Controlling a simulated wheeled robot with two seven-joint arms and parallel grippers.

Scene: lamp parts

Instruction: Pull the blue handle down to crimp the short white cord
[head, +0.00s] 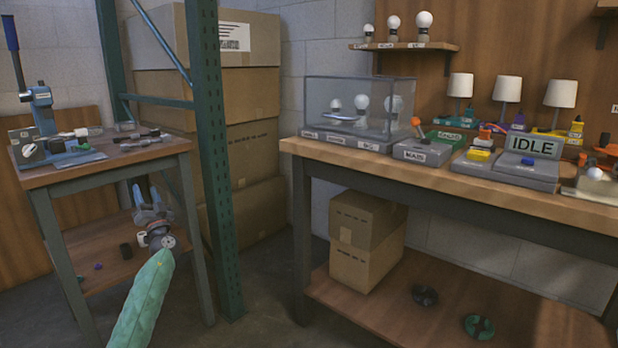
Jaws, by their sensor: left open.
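The blue handle (10,33) stands up at the far left, tilted slightly, on a dark lever above the blue crimping press (42,112). The press stands on the small wooden table (110,158). A small white piece (28,149) sits at the press's base; I cannot tell whether it is the short white cord. My left gripper (147,196) is open and appears empty. It is in front of the small table, below its top and well below and right of the handle, apart from both. My right gripper is not in view.
Several small tools and parts (140,138) lie on the small table. A green metal rack post (212,160) stands to its right, with stacked boxes (252,95) behind. The long workbench (450,185) at right holds a clear case (358,92), lamps and an IDLE sign (533,145).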

